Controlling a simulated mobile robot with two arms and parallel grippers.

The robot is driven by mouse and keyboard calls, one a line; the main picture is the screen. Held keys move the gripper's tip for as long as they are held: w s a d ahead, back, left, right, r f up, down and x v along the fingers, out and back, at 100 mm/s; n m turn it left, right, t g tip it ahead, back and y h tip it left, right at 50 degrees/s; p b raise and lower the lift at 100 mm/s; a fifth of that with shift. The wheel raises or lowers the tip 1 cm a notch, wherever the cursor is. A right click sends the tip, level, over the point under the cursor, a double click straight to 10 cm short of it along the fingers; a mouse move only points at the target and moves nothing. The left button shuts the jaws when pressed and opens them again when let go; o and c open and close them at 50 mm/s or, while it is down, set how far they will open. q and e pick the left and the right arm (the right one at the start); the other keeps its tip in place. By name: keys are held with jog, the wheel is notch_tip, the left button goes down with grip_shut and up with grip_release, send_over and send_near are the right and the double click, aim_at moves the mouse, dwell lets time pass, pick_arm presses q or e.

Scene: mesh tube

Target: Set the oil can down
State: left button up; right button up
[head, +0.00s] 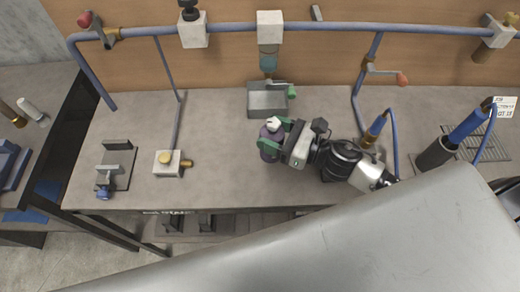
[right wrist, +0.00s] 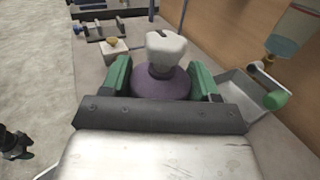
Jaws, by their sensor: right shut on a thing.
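The oil can (head: 268,150) has a dark purple body and a white top. My right gripper (head: 271,141) is shut on it, with green fingers on either side of the body. In the right wrist view the oil can (right wrist: 161,84) stands between the two green fingers of the right gripper (right wrist: 160,80), its white top upward. The can is over the workbench (head: 225,180), in front of the grey metal tray. Whether its base touches the bench is hidden.
A grey open tray (head: 266,101) with a green-handled tap (head: 290,92) is just behind the can. A block with a brass fitting (head: 168,162) and a small vise (head: 116,165) stand to the left. Blue pipes run along the back wall. The bench between block and can is clear.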

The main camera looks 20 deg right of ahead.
aim_at(268, 159)
jog(key=a+f, duration=0.1)
jog(key=a, duration=0.1)
jog(key=shift+s+a+f, duration=0.3)
jog(key=shift+a+f, duration=0.05)
jog(key=f, duration=0.3)
jog(key=f+p, duration=0.1)
jog(key=shift+s+a+f, duration=0.1)
jog(key=shift+a+f, duration=0.2)
pick_arm(q)
jog(key=shift+w+d+r, duration=0.15)
jog(key=shift+w+r, duration=0.55)
jog(key=shift+w, duration=0.15)
jog(key=shift+s, duration=0.1)
pick_arm(e)
jog(key=shift+f, duration=0.1)
jog(key=o, duration=0.6)
jog(key=shift+f, duration=0.1)
jog(key=o, duration=0.5)
jog(key=shift+c, duration=0.2)
pick_arm(q)
jog(key=shift+s+f, duration=0.1)
jog(key=shift+f, duration=0.05)
